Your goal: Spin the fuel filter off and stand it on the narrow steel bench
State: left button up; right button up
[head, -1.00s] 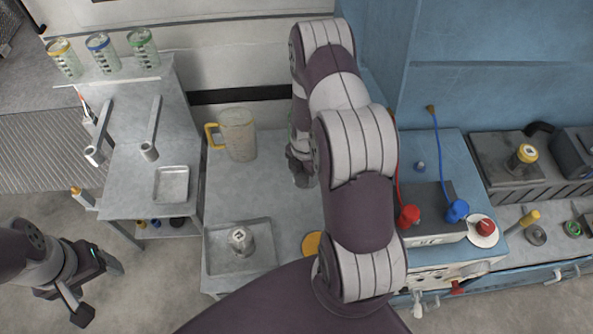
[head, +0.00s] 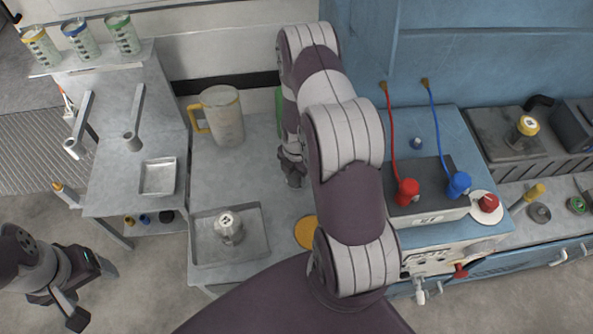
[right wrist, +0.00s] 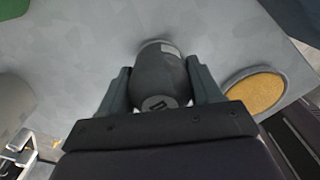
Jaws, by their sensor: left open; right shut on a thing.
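A dark grey canister (right wrist: 160,72) with a pale label patch, apparently the fuel filter, sits between the two fingers of my right gripper (right wrist: 160,88), which is shut on it. My left gripper (head: 90,295) is open and empty at the lower left, above the floor.
The bench carries a jug with a yellow handle (head: 222,115), a tray (head: 258,246) holding a small metal part (head: 229,228), and a yellow disc (head: 306,233). A green object (head: 279,105) is partly hidden behind my right arm. A blue machine (head: 435,240) stands at right.

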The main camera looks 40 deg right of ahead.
jog(key=shift+s, duration=0.1)
dwell(0.3)
jog(key=shift+f+b, duration=0.4)
jog(key=shift+f, duration=0.1)
jog(key=o, duration=1.3)
jog(key=shift+c, duration=0.2)
